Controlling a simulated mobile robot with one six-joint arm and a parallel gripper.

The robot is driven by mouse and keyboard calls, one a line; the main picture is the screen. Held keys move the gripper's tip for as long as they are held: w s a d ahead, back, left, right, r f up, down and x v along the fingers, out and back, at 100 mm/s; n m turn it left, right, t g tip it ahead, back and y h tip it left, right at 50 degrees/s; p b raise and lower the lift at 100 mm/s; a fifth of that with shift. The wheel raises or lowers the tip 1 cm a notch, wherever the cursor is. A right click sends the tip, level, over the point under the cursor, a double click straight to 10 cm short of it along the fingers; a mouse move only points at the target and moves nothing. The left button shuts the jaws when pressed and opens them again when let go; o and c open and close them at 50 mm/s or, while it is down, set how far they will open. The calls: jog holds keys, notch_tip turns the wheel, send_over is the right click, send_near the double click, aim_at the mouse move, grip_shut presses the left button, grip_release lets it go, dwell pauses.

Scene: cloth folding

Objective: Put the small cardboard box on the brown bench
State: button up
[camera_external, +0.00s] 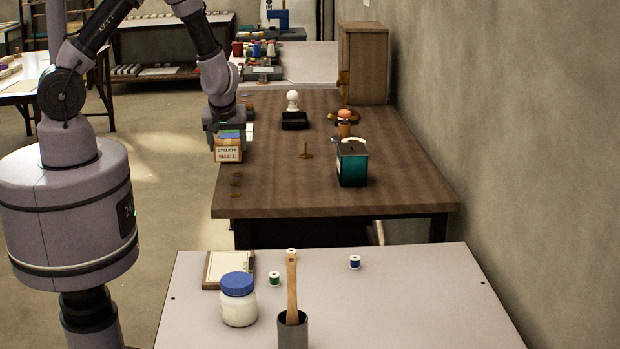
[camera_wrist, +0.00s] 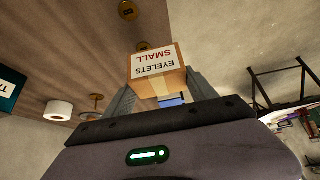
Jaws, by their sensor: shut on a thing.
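The small cardboard box (camera_external: 228,155) has a white label reading "EYELETS SMALL". My gripper (camera_external: 226,137) is shut on it at the left edge of the brown bench (camera_external: 400,190). In the wrist view the box (camera_wrist: 157,72) sits between the two fingers of my gripper (camera_wrist: 160,92), with its label upside down. In that view the brown bench (camera_wrist: 75,50) is at the left and the floor at the right, with the box across the edge line. I cannot tell whether the box touches the bench top.
A brass spindle (camera_external: 305,151), a teal tin (camera_external: 352,165) and a black block (camera_external: 295,121) stand farther right. A grey table (camera_external: 400,300) with a jar (camera_external: 238,300) is in front. The bench's front right is clear.

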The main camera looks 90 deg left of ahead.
jog(key=w+a, duration=0.2)
jog(key=w, duration=0.1)
jog(key=w+a+f+p, duration=0.1)
jog(key=w+a, duration=0.2)
jog(key=w, duration=0.1)
jog(key=w+a+p, duration=0.1)
jog(key=w+a, duration=0.1)
jog(key=w, duration=0.2)
jog(key=shift+a+f, duration=0.15)
jog(key=shift+a, duration=0.15)
jog(key=shift+w+a+f+b, duration=0.15)
jog(key=shift+w+f+b, duration=0.1)
jog(key=shift+f, duration=0.65)
jog(key=shift+w+a+f+b, duration=0.15)
jog(key=shift+f+b, duration=0.1)
jog(key=shift+f, duration=0.65)
jog(key=shift+f+b, duration=0.15)
jog(key=shift+b, duration=0.2)
jog(key=o, duration=1.6)
